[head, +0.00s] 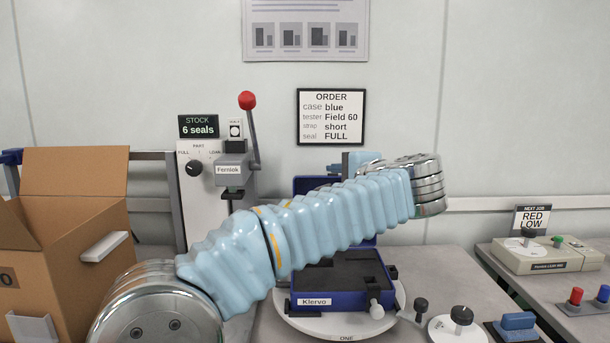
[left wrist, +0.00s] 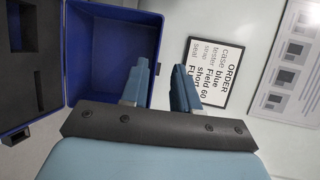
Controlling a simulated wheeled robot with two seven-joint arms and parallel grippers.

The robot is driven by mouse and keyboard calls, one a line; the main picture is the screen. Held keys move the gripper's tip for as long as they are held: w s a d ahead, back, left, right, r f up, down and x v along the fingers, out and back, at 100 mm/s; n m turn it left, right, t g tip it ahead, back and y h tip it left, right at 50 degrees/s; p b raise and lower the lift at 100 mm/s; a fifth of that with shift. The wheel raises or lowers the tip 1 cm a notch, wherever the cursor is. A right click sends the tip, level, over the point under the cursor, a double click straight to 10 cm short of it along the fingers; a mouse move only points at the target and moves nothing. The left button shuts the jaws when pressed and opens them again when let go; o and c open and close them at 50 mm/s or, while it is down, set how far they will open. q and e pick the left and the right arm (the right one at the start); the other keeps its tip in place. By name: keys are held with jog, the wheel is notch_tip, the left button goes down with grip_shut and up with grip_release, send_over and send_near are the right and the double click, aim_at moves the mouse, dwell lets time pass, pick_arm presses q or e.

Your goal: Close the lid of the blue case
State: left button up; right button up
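The blue case (head: 345,299), labelled Klervo, sits open on a round white turntable. Its dark insert looks empty and also shows in the left wrist view (left wrist: 52,55). Its lid (head: 304,185) stands up at the back, mostly hidden behind my left arm in the head view. In the left wrist view, the hollow inside of the lid (left wrist: 112,50) faces the camera. My left gripper (left wrist: 160,75) is open beside the lid's edge, with one finger overlapping the lid in the picture; I cannot tell if they touch. My right gripper is not in view.
A cardboard box (head: 75,205) stands open at the left. A Ferntek press (head: 232,170) with a red-knobbed lever stands behind my arm. Knobs, a round dial (head: 458,328) and a blue block (head: 517,322) lie right of the turntable. A tester (head: 540,255) is farther right.

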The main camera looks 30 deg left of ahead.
pick_arm(q)
jog(key=p+x, duration=0.1)
jog(key=x, duration=1.1)
jog(key=shift+w+a+f+p, duration=0.1)
jog(key=shift+w+a+p, duration=0.15)
jog(key=shift+p, duration=0.1)
grip_shut()
jog(key=shift+f, duration=0.1)
dwell(0.6)
